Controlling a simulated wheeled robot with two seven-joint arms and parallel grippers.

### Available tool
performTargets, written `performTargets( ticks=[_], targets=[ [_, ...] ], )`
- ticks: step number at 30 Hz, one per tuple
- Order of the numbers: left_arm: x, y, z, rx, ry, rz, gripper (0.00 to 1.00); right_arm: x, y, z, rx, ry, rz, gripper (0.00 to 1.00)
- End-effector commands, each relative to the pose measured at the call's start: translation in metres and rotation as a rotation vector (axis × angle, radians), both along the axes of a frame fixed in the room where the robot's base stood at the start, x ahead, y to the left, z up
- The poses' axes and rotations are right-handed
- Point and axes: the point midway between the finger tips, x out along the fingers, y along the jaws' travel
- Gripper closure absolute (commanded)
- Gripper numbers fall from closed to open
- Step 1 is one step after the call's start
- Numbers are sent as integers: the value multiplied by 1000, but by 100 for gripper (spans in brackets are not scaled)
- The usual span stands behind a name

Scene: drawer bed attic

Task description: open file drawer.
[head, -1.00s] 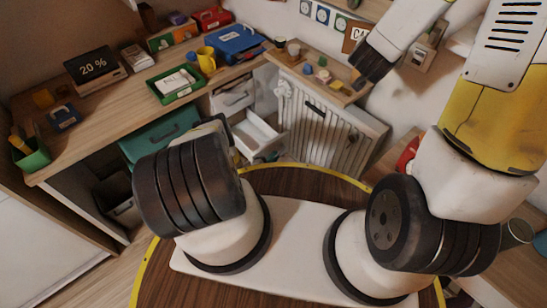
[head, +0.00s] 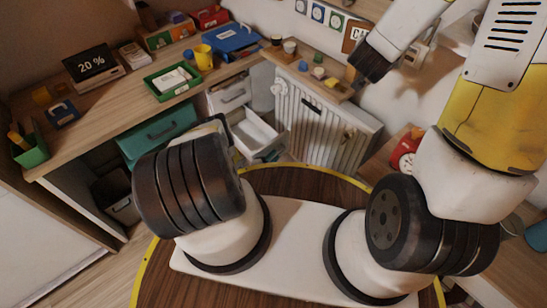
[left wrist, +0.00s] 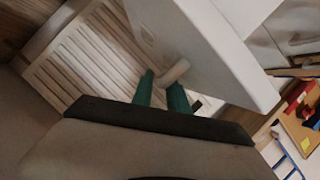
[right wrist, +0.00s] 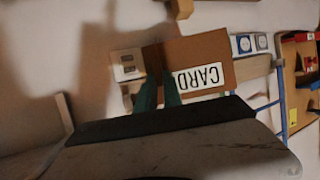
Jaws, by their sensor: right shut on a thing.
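A white drawer (head: 252,130) under the desk is pulled out in the head view, with its inside showing. A grey-handled white drawer front (head: 231,93) sits above it. My left gripper (left wrist: 161,92) is at a white panel (left wrist: 205,45) in the left wrist view. Its green fingers are apart, with a pale handle (left wrist: 174,73) at their tips; contact is unclear. My forearm hides much of this hand in the head view. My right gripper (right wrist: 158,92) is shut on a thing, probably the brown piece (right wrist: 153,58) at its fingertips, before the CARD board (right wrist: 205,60).
A teal drawer front (head: 158,134) is under the desk (head: 120,98) at left. A slatted white front (head: 312,122) stands close to the right of the open drawer. A red clock (head: 405,152) is at right. Trays and boxes crowd the desk top.

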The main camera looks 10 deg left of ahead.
Motion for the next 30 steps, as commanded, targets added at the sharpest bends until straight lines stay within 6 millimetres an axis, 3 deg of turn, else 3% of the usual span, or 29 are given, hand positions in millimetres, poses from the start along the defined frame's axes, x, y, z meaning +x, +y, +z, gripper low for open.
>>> performTargets(
  ticks=[5,18,24,30],
  targets=[
    [-16,6,3,-1,3,1,80,0,0,0,0,-1,0,100],
    [-96,33,22,0,2,1,80,0,0,0,0,-1,0,100],
    [-110,37,25,1,-1,1,80,0,0,0,0,-1,0,100],
    [-111,38,26,1,-1,0,80,0,0,0,0,-1,0,100]
  ],
)
